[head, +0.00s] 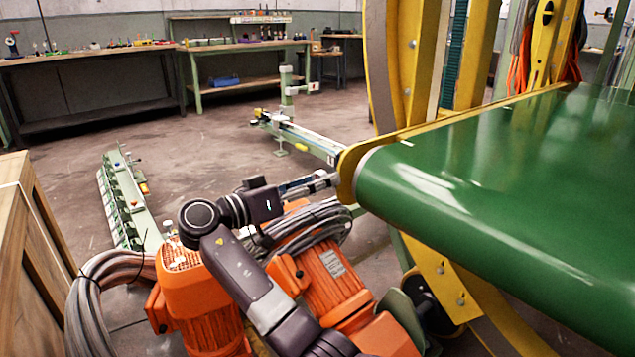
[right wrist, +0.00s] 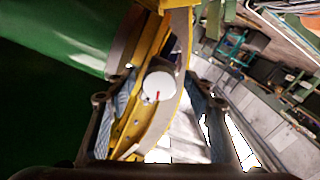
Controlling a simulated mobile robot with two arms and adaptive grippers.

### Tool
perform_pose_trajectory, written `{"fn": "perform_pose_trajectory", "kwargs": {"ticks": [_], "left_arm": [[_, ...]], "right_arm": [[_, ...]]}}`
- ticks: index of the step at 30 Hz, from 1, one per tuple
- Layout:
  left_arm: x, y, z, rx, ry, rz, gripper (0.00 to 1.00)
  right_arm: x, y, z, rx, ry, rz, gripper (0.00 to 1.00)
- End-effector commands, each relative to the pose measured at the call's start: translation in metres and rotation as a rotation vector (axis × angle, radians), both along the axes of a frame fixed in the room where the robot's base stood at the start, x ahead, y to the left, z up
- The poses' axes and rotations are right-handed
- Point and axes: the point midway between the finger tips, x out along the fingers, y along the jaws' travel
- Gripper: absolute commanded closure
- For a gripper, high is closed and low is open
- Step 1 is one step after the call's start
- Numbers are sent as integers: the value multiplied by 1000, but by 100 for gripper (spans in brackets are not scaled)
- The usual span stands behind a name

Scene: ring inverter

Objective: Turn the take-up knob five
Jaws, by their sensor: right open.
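The take-up knob (right wrist: 158,88) is a round white disc with a short red mark on its face. In the right wrist view it sits against the yellow conveyor frame (right wrist: 151,42). My right gripper (right wrist: 160,84) is open, with one finger on each side of the knob; I cannot tell whether either finger touches it. In the head view my right gripper (head: 312,185) points at the near end of the yellow frame (head: 347,172), and the knob cannot be made out there. My left gripper is not in view.
A green belt (head: 480,200) fills the right side. Orange motors (head: 325,275) with grey cable coils (head: 318,225) lie below my right arm. A wooden crate (head: 35,250) stands at the left. Workbenches (head: 90,60) line the back wall, with open floor before them.

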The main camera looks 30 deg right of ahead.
Motion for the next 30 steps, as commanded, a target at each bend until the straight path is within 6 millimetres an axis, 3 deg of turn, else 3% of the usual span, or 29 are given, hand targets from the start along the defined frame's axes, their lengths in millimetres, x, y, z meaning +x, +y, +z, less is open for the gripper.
{"fn": "perform_pose_trajectory", "kwargs": {"ticks": [5,8,21,30], "left_arm": [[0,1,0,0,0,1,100],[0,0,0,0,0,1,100],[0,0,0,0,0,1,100],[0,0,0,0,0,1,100]], "right_arm": [[0,5,0,0,0,1,52],[0,19,0,1,1,4,52],[-8,104,0,1,1,3,52],[-9,120,0,0,0,-1,52]]}}
